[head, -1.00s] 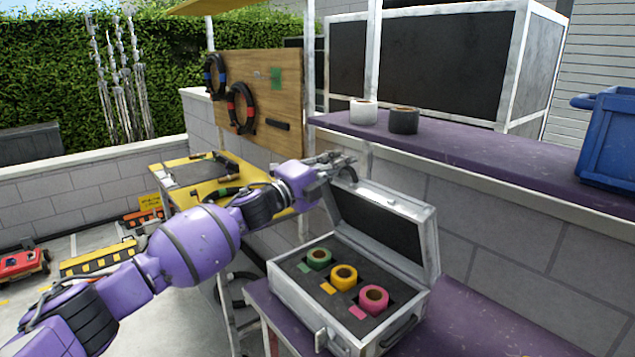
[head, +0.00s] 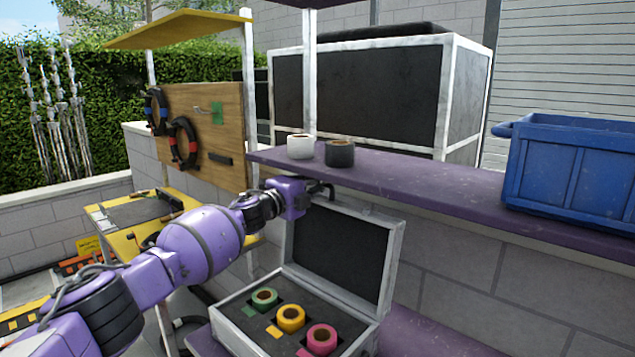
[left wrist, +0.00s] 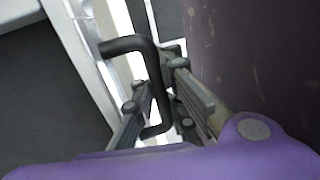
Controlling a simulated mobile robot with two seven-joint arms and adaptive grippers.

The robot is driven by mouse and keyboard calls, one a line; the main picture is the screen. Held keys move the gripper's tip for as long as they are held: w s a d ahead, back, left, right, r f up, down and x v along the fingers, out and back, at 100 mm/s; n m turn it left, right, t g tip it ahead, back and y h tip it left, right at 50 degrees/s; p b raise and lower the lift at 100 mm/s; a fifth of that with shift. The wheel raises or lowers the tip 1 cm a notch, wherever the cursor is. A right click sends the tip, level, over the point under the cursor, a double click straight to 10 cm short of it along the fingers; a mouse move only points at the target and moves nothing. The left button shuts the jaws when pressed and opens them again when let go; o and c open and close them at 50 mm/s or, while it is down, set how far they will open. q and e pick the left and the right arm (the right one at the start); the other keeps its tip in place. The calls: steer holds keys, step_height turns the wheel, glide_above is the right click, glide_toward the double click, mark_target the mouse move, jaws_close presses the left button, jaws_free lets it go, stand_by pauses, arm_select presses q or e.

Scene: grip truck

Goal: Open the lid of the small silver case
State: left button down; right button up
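The silver case (head: 221,328) stands on a purple surface at the bottom centre of the head view. Its lid (head: 392,262) stands up, open, showing a dark lining. Green (head: 264,299), yellow (head: 291,317) and pink (head: 321,339) tape rolls sit in the dark foam inside. My left gripper (head: 318,189) is at the lid's upper left corner, partly hidden by its own wrist. In the left wrist view, its fingers (left wrist: 160,85) close in on both sides of a bent black handle (left wrist: 125,44) beside the pale case edge. My right gripper is not in view.
A purple shelf (head: 430,178) runs just behind and above the lid, with a white roll (head: 300,146), a dark roll (head: 339,153) and a blue crate (head: 570,170) on it. A yellow table (head: 125,245) stands at the left.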

arm_select(q)
steer(key=shift+f, duration=0.1)
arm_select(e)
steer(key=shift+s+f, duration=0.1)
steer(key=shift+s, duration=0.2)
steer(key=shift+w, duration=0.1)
